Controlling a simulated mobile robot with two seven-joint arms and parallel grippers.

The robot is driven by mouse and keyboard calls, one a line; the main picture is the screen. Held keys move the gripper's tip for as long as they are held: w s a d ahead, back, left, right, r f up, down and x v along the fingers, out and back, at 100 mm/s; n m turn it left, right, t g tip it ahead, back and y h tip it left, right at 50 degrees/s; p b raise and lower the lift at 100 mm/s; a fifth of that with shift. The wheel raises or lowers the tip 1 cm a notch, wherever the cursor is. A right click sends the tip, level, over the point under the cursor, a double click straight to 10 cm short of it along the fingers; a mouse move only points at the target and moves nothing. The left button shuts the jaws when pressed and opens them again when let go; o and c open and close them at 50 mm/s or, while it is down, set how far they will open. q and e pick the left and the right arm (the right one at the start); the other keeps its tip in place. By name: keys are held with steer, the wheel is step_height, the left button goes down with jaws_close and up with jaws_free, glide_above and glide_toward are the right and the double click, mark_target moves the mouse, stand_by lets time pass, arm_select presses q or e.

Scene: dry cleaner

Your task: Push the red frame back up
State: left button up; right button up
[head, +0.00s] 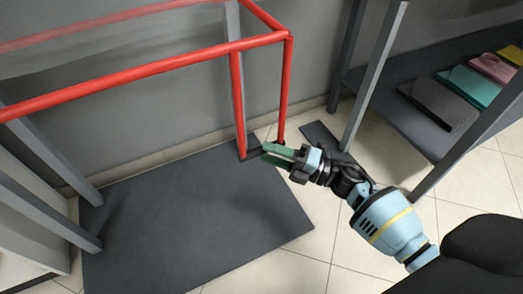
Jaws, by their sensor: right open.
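The red frame (160,67) shows at the upper left in the head view. Its long bar slopes from the left edge up to a corner near the middle, where another bar runs back. Red posts drop from the corner area to the dark plate below. Part of the frame is cut off by the picture's edges. My right gripper (266,153), with green fingers, is open and low, near the lower ends of the red posts. I cannot tell whether it touches them. My left gripper is not in view.
A dark grey plate (190,215) lies on the tiled floor. Grey posts (50,215) stand at the left. At the right, a dark shelf (385,100) holds several folded items in grey, green, pink and yellow. Bare floor (300,265) shows at the bottom middle.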

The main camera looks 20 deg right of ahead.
steer(key=shift+x, duration=1.45)
jaws_close()
